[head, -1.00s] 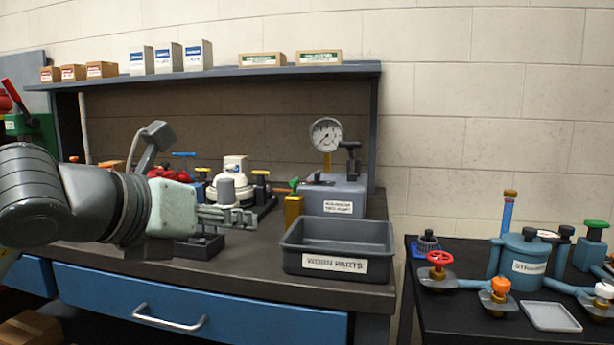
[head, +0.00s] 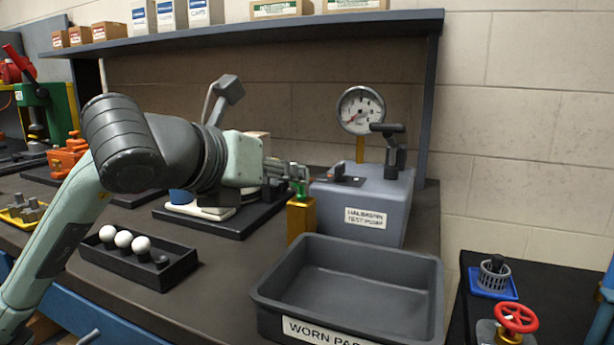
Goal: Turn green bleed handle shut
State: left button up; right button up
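The green bleed handle (head: 301,190) sits on top of a brass block (head: 301,220) at the left side of the grey test pump (head: 372,203). Only a small part of the handle shows; the fingers hide the rest. My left gripper (head: 299,176) reaches in from the left, its fingertips at the handle. I cannot tell whether the fingers are closed on it or only beside it. A round pressure gauge (head: 360,110) stands on a brass stem on the pump. My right gripper is not in view.
A dark grey worn parts bin (head: 350,315) stands in front of the pump. A black tray (head: 165,268) with white balls lies at the front left. A shelf (head: 270,32) runs above the bench. A second table (head: 550,305) stands at the right.

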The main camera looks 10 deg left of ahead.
aim_at(301, 188)
pick_arm(q)
jog(key=x, duration=0.5)
jog(key=shift+p, duration=0.4)
jog(key=shift+w+d+f, duration=0.15)
jog(key=shift+w, duration=0.2)
jog(key=shift+w+f, duration=0.15)
jog(key=shift+w, duration=0.05)
grip_shut()
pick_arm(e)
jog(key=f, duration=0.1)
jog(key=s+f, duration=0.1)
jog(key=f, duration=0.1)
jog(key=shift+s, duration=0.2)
